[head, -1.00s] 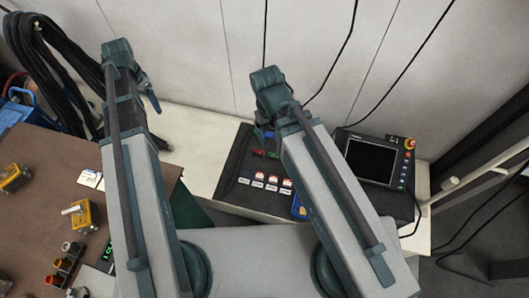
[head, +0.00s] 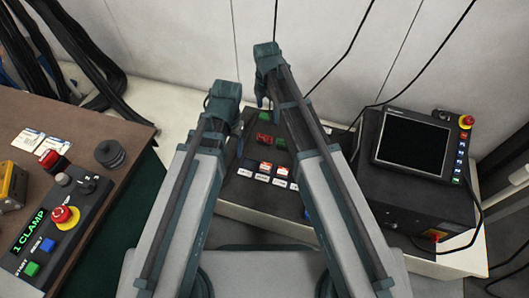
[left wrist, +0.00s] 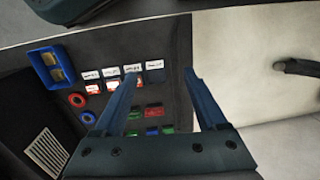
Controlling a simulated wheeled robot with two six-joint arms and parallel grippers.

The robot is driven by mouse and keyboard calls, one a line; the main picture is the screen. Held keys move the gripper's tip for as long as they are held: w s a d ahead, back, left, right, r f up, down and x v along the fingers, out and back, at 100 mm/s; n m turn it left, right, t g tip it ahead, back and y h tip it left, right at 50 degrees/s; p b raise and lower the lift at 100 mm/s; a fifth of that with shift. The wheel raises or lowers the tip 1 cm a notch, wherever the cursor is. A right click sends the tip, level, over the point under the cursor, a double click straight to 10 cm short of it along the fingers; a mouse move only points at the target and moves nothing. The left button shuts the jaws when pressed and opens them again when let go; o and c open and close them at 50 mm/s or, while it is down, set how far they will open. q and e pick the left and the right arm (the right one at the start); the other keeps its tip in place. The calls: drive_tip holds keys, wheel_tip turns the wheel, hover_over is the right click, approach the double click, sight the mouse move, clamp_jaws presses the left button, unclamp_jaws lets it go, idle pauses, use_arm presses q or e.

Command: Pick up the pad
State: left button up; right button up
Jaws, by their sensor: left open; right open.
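I cannot tell for certain which thing is the pad. A blue tray (left wrist: 35,62) holds tan square pieces (left wrist: 58,75). My left gripper (left wrist: 160,74) is open and empty above the mat, its fingers spread with labelled cards (left wrist: 111,72) beyond the tips. In the head view, my left gripper (head: 238,124) is over the mat's left side. My right gripper (head: 262,99) is open beyond it; my arms hide part of the mat.
A screen panel (head: 412,139) with a red button stands on a dark box (head: 400,195) at the right. A brown table (head: 95,122) with a clamp control box (head: 60,235) is at the left. The pale bench (head: 175,130) is clear left of the mat.

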use_arm(q)
drive_tip(key=s+d+f+b, duration=0.2)
drive_tip(key=f+b, duration=0.1)
drive_tip(key=f, duration=0.2)
drive_tip(key=s+d+f+b, duration=0.2)
drive_tip(key=f+b, duration=0.2)
drive_tip(key=f, duration=0.1)
drive_tip(key=shift+s+d, duration=0.35)
drive_tip(key=shift+s, duration=0.05)
use_arm(e)
drive_tip(key=w+f+n, duration=0.6)
drive_tip(key=f, duration=0.4)
drive_tip(key=shift+a, duration=0.45)
use_arm(q)
drive_tip(key=shift+f+b, duration=0.1)
drive_tip(key=shift+b, duration=0.25)
use_arm(e)
drive_tip(key=shift+w+f, duration=0.1)
use_arm(q)
wheel_tip(320, 180, down, 8)
drive_tip(key=b, duration=0.8)
drive_tip(key=shift+f, duration=0.2)
use_arm(e)
hover_over(265, 136)
drive_tip(key=f, duration=0.8)
drive_tip(key=shift+w+f, duration=0.2)
drive_tip(key=shift+w, duration=0.05)
